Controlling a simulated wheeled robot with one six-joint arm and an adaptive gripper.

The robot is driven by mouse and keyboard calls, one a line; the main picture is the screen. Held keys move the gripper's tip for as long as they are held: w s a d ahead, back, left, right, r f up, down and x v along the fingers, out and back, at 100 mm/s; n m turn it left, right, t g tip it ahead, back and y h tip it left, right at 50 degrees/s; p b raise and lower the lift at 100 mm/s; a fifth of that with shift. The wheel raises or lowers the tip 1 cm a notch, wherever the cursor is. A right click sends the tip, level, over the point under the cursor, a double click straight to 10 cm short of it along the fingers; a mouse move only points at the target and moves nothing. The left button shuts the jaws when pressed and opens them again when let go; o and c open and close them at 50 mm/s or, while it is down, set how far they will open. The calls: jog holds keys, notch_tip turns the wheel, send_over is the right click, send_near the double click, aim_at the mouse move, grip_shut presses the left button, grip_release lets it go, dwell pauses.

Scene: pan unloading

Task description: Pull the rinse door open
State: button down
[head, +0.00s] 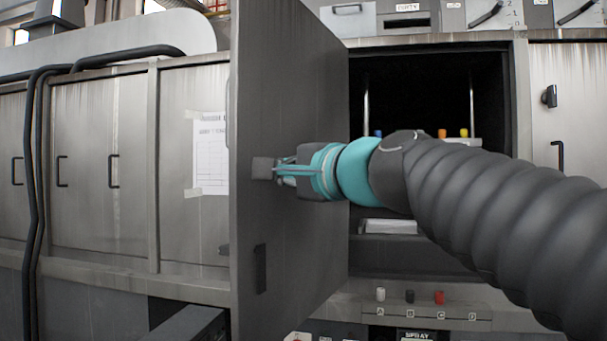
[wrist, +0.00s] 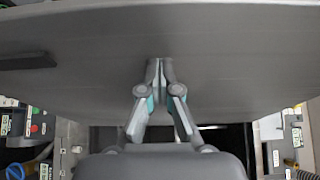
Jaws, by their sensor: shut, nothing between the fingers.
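The rinse door (head: 290,90) stands swung wide open, out from the left side of a dark compartment. A dark flat bar (head: 260,268) shows low on its face near the free edge; a dark bar also shows at left in the wrist view (wrist: 28,62). My gripper (head: 263,168) is shut and empty, its tips at the door's inner face, not on the bar. In the wrist view the closed fingers (wrist: 159,66) meet the grey panel (wrist: 230,50), apparently touching it. Exact contact is hard to tell.
The open compartment (head: 420,90) holds a rack with coloured pegs. Closed metal cabinets (head: 100,165) with dark handles line the left, with black cables in front. Knobs (head: 410,296) sit on a panel below the opening. My arm crosses the right side.

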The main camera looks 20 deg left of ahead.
jog(key=s+a+b+v, duration=0.1)
jog(key=s+v, duration=0.1)
jog(key=v, duration=1)
jog(key=shift+s+b, duration=0.15)
jog(key=shift+b, duration=0.2)
jog(key=w+d+f+n+g+h, duration=0.1)
jog(key=d+f+n+h, duration=0.25)
jog(key=f, duration=0.85)
jog(key=w+d+f+n+g+h, duration=0.1)
jog(key=d+f+n+h, duration=0.25)
jog(key=f, duration=0.85)
jog(key=s+d+f+g+h+p, duration=0.1)
jog(key=s+d+f+h, duration=0.3)
jog(key=d+f, duration=0.5)
jog(key=s+d+f+g+h+p, duration=0.1)
jog(key=s+d+f+h+p, duration=0.2)
jog(key=d+f, duration=0.6)
jog(key=shift+s+d+f+h, duration=0.25)
jog(key=shift+s+d+h, duration=0.25)
jog(key=shift+s+d, duration=0.4)
